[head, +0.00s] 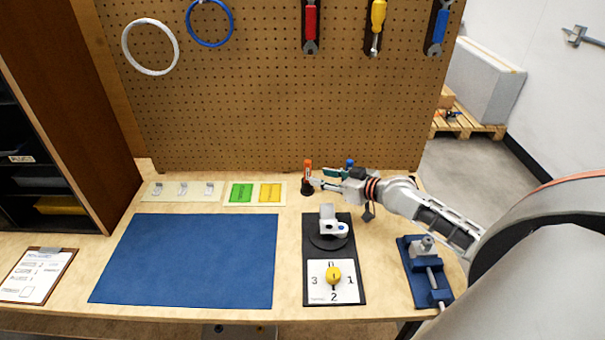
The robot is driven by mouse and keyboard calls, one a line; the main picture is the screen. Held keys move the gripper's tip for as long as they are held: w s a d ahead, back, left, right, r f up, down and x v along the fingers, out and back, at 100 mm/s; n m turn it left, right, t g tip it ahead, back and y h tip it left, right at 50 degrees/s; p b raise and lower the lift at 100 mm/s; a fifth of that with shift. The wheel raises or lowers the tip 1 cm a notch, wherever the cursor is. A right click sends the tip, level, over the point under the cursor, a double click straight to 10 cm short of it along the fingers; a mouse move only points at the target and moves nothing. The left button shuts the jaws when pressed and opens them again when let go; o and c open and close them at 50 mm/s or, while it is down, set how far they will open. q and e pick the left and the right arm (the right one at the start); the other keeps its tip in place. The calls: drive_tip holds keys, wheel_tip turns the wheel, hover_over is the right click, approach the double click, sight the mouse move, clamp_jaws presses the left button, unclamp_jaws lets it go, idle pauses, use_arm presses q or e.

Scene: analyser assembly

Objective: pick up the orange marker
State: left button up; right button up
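The orange marker (308,166) stands upright at the back of the table, in front of the pegboard. Its lower end is in a small black holder (307,188). My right gripper (317,180) reaches in from the right, with its fingertips just beside the marker and holder. The fingers are small and partly overlap, so I cannot tell whether they touch the marker or how far apart they are. My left gripper is not in view.
A blue-topped item (349,163) and a green piece (333,172) are close to my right gripper. A black fixture with a dial (333,275) stands in front. A blue vise (425,272) is at right. The blue mat (190,260) is bare.

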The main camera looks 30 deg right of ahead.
sight(310, 174)
drive_tip(key=shift+a+r+x, duration=0.1)
drive_tip(key=shift+x, duration=1.6)
drive_tip(key=shift+a+r+x, duration=0.1)
drive_tip(key=shift+x, duration=1.6)
drive_tip(key=shift+c, duration=0.4)
clamp_jaws()
